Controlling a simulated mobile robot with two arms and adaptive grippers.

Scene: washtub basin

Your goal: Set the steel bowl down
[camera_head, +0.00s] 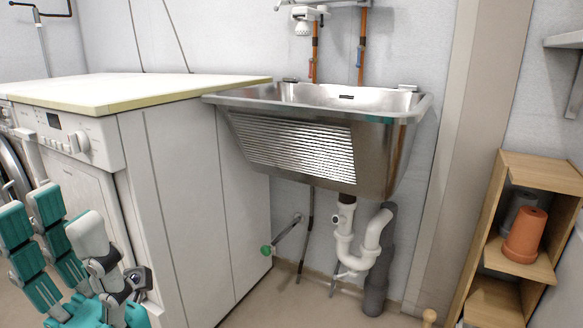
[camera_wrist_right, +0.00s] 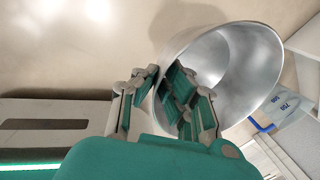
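The steel bowl (camera_wrist_right: 247,72) is in the right wrist view, tilted with its opening facing the camera side. My right gripper (camera_wrist_right: 158,88) is shut on the bowl's near-left wall, with teal and grey fingers inside the bowl and another finger outside it. The bowl and the right gripper do not show in the head view. My left gripper (camera_head: 62,215) is at the lower left of the head view, in front of the white washing machine. Its fingers are spread apart and nothing shows between them.
A steel washtub basin (camera_head: 300,148) hangs on the wall with white drain pipes (camera_head: 345,240) below. A pale worktop (camera_head: 110,90) over the washing machine is clear. A wooden shelf (camera_head: 550,175) with terracotta pots (camera_head: 525,235) stands right. A measuring jug (camera_wrist_right: 292,108) shows beyond the bowl.

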